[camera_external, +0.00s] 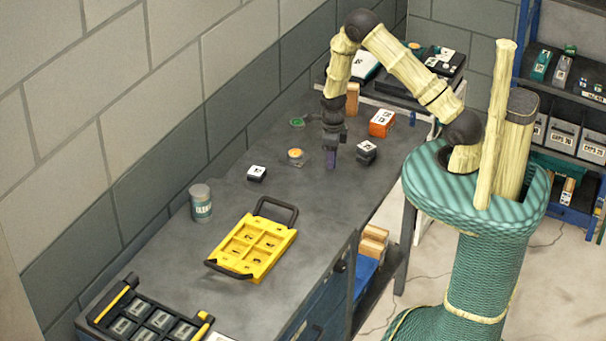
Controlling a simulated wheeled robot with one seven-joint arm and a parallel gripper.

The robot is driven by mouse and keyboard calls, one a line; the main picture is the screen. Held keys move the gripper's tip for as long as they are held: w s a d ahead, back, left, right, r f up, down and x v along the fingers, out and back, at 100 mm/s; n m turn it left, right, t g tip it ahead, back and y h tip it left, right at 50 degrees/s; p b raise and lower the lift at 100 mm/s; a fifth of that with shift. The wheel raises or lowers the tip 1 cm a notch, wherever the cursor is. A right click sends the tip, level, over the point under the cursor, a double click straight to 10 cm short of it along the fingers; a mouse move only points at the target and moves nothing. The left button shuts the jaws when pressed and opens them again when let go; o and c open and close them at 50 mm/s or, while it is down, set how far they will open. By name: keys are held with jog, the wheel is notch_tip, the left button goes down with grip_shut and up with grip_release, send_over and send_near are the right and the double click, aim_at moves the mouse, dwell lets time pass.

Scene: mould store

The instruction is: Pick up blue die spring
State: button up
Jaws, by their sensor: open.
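A slim blue-violet upright piece (331,159), which looks like the blue die spring, stands on the grey bench directly below my gripper. My gripper (332,148) points straight down over it, with its dark fingers at the top of the piece. The jaws are open. The fingers are too small in view to tell whether they are around the piece or just above it, or whether they touch it.
A dark block (366,152) sits close to the right. A yellow tray (284,240), a grey can (201,203) and an orange box (382,123) also stand on the bench.

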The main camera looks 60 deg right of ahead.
grip_shut()
jog(key=shift+r, duration=0.15)
notch_tip(320, 180, up, 10)
jog(key=shift+f+b, duration=0.1)
jog(key=shift+b, duration=0.4)
dwell(0.5)
